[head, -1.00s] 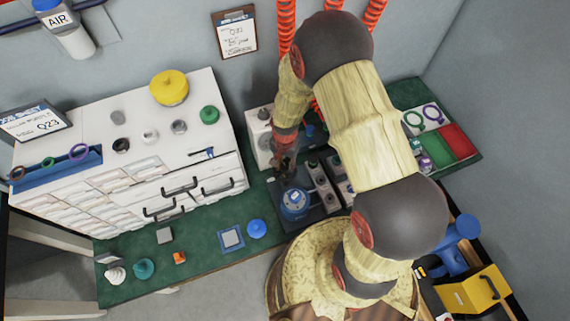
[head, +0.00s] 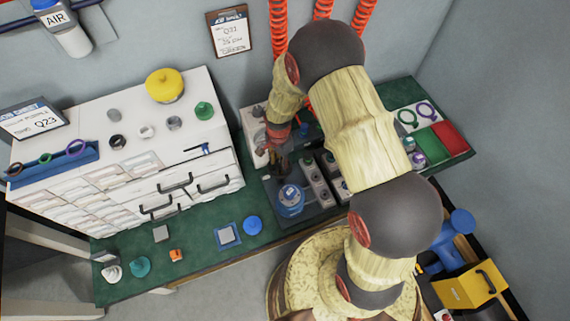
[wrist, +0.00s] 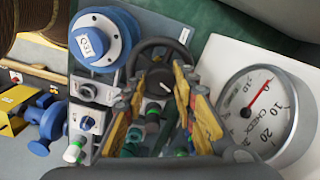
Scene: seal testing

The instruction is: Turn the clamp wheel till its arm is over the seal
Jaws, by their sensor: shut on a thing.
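My gripper (wrist: 162,110) is shut on the dark clamp wheel (wrist: 158,45), whose black rim shows past and between the yellow-padded fingers in the wrist view. In the head view my gripper (head: 281,162) is small and dark, just behind the blue round unit (head: 290,200) on the bench. This unit also shows in the wrist view (wrist: 95,42), with a white label on top, left of the wheel. I cannot make out the clamp's arm or the seal; my fingers hide part of the wheel and what lies under it.
A round gauge (wrist: 262,108) stands close to the right of my fingers in the wrist view. Small grey control boxes (wrist: 88,122) stand to the left. A white drawer cabinet (head: 120,150) fills the bench's left. Green and red trays (head: 435,145) lie at the right.

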